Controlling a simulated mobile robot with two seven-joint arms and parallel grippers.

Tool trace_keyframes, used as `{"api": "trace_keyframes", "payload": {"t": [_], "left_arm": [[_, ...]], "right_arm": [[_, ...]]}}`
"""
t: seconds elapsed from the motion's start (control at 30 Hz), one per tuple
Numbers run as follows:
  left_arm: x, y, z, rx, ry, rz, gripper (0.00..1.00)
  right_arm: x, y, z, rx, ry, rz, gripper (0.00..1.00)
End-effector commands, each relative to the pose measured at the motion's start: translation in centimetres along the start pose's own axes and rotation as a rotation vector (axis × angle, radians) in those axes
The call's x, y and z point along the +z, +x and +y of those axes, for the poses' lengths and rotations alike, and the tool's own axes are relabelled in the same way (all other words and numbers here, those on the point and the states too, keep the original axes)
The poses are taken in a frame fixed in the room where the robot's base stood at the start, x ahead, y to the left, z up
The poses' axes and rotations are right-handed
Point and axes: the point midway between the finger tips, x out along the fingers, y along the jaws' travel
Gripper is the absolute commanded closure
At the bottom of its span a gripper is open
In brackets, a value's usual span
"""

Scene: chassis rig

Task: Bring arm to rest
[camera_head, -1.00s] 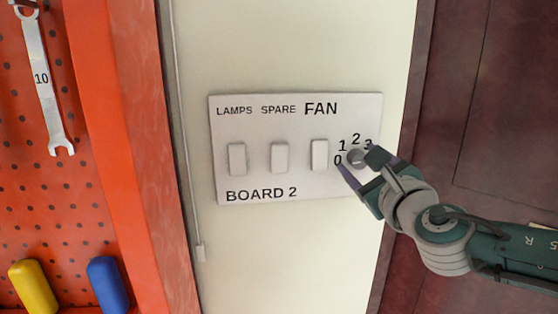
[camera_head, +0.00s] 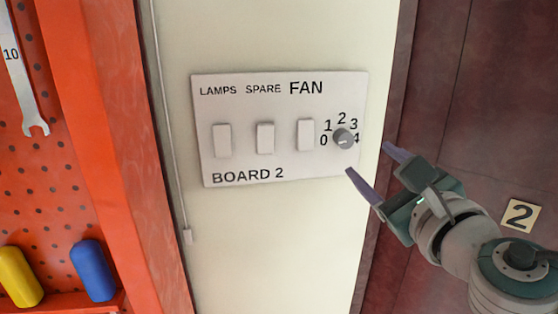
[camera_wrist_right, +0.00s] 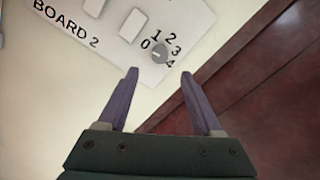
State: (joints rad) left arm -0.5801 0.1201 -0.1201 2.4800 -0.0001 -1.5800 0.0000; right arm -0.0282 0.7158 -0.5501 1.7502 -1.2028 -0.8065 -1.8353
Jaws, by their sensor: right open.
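My right gripper (camera_head: 372,166) is open and empty, in front of and just right of the wall board in the head view. Its two purple fingers point toward the fan knob (camera_head: 343,138) and stand apart from it. In the right wrist view the open fingers (camera_wrist_right: 160,72) show below the knob (camera_wrist_right: 159,52), with a gap between. The knob is grey and round, with a light mark on its face, among the numbers 0 to 4. My left gripper is not in view.
The white board (camera_head: 285,157) carries three rocker switches under LAMPS, SPARE and FAN. At left, an orange pegboard holds a wrench (camera_head: 18,75), a yellow handle (camera_head: 18,277) and a blue handle (camera_head: 93,270).

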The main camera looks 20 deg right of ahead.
Motion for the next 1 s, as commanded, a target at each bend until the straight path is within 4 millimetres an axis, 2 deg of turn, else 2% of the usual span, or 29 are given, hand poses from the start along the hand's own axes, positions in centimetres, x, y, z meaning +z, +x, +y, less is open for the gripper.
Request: {"api": "trace_keyframes", "payload": {"t": [0.3,0.37,0.4,0.47,0.57,0.6,0.67,0.7,0.8,0.9,0.97,1.0], "left_arm": [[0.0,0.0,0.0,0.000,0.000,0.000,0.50],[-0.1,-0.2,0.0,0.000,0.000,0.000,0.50],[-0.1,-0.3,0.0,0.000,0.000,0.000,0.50],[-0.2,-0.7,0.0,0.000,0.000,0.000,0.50],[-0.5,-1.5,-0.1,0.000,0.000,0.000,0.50],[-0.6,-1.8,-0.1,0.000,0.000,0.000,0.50],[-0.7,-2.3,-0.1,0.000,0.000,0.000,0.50],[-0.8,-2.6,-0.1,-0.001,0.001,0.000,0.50],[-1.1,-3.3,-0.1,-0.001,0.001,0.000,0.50],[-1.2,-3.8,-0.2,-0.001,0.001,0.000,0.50],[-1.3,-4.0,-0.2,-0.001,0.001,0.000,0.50],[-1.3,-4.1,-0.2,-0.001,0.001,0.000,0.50]], "right_arm": [[0.0,0.0,0.0,-0.001,0.010,0.003,0.33],[-0.1,-0.3,0.0,-0.009,0.071,0.021,0.33],[-0.2,-0.7,0.0,-0.019,0.154,0.046,0.33],[-0.6,-1.6,0.1,-0.050,0.360,0.108,0.33],[-2.1,-4.4,0.5,-0.166,0.879,0.280,0.33],[-2.9,-6.1,0.9,-0.242,1.122,0.366,0.33],[-4.0,-9.0,1.8,-0.389,1.483,0.501,0.33],[-4.6,-11.1,2.6,-0.507,1.707,0.589,0.33],[-5.0,-16.4,4.7,-0.849,2.166,0.783,0.33],[-4.2,-20.9,6.4,-1.203,2.462,0.921,0.33],[-3.5,-22.9,7.2,-1.388,2.565,0.976,0.33],[-3.1,-23.9,7.5,1.465,-2.566,-0.984,0.33]]}}
